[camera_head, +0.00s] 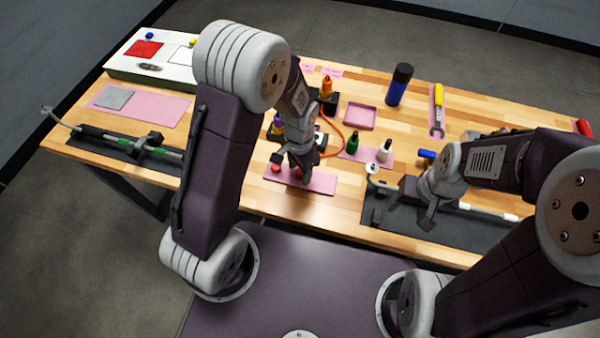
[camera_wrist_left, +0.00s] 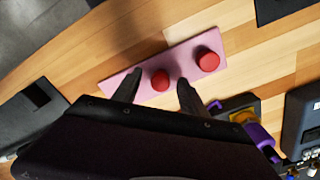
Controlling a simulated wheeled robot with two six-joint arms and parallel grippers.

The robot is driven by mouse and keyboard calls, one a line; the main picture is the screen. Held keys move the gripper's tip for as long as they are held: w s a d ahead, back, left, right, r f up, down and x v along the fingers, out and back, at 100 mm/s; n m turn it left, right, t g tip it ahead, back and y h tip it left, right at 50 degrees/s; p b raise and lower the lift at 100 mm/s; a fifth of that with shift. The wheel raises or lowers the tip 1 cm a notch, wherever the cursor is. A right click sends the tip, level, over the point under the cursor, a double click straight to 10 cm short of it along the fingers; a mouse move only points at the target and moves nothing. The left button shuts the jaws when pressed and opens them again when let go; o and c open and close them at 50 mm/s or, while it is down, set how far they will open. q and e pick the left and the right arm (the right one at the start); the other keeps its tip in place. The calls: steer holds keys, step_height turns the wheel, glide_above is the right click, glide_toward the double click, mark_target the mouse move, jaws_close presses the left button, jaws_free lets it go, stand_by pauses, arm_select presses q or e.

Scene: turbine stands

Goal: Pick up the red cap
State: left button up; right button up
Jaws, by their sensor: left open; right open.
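Two red caps stand on a pink mat (camera_head: 318,185) near the front of the table. In the left wrist view, a smaller red cap (camera_wrist_left: 160,79) sits between my finger lines and a larger red cap (camera_wrist_left: 208,60) stands to its right on the mat (camera_wrist_left: 130,92). In the head view one red cap (camera_head: 276,168) shows at the left end of the mat. My left gripper (camera_head: 291,170) is open and low over the mat; its fingers (camera_wrist_left: 160,93) lie either side of the smaller cap. Contact cannot be told. My right gripper (camera_head: 408,205) is open over a dark mat, away from the caps.
Behind the caps stand a dark device (camera_head: 328,102) with an orange cable, a green bottle (camera_head: 353,142) and a white bottle (camera_head: 384,150). A pink tray (camera_head: 360,116) and a dark cylinder (camera_head: 399,84) are further back. A rod assembly (camera_head: 130,142) lies at the left.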

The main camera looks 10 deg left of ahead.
arm_select(q)
steer(key=shift+w+f, duration=0.2)
steer(key=shift+f, duration=0.1)
steer(key=shift+c, duration=0.5)
steer(key=shift+s+r, duration=0.1)
jaws_close()
stand_by(0.6)
